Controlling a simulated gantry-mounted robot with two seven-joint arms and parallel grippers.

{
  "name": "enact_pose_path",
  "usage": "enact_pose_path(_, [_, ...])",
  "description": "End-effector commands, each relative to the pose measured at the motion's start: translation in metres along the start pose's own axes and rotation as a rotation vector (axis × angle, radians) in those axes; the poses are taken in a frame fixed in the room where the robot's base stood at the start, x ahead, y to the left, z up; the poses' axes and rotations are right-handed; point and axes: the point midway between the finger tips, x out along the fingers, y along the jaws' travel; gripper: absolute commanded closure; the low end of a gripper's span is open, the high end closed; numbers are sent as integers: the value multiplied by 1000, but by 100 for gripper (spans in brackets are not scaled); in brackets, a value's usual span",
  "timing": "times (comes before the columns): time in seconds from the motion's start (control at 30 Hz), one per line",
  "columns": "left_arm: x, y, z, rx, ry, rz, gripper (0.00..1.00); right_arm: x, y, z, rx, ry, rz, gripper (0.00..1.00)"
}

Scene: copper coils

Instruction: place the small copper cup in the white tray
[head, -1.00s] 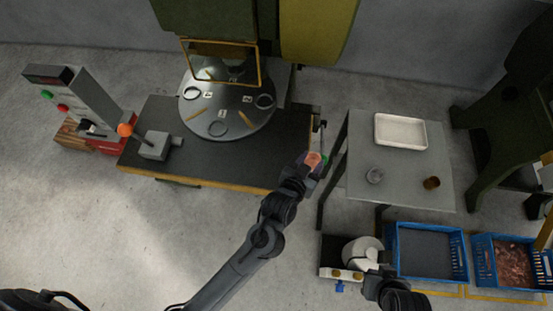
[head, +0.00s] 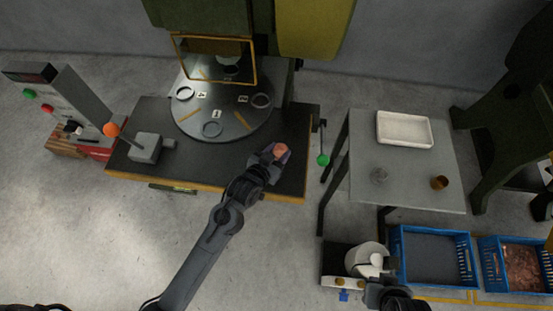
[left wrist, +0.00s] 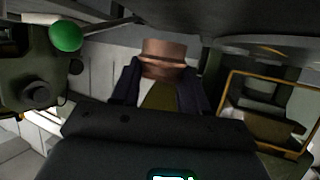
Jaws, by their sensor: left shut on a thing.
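My left gripper (head: 272,158) is shut on a copper cup (head: 281,151), held above the right part of the black table. In the left wrist view the copper cup (left wrist: 163,58) shows between the dark fingers, with a ridge around it. The white tray (head: 404,130) lies at the back of the grey side table and looks empty. A darker brown-copper cup (head: 440,183) stands at that table's front right.
A round metal plate (head: 228,105) with rings sits under the green press. A lever with a green knob (head: 323,160) stands in the gap between tables. Blue crates (head: 398,262) are below.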

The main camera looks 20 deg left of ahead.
Motion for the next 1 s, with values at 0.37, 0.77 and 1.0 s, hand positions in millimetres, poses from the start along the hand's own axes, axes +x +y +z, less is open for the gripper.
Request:
enact_pose_path(0.37, [10, -4, 25, -1, -2, 0, 90, 10, -2, 3, 7, 1, -6, 100])
enact_pose_path(0.77, [16, -4, 40, 0, 0, 0, 90, 15, -3, 4, 8, 0, -7, 100])
enact_pose_path(1.0, [17, -4, 42, 0, -1, 0, 46, 15, -2, 5, 4, 0, -3, 100])
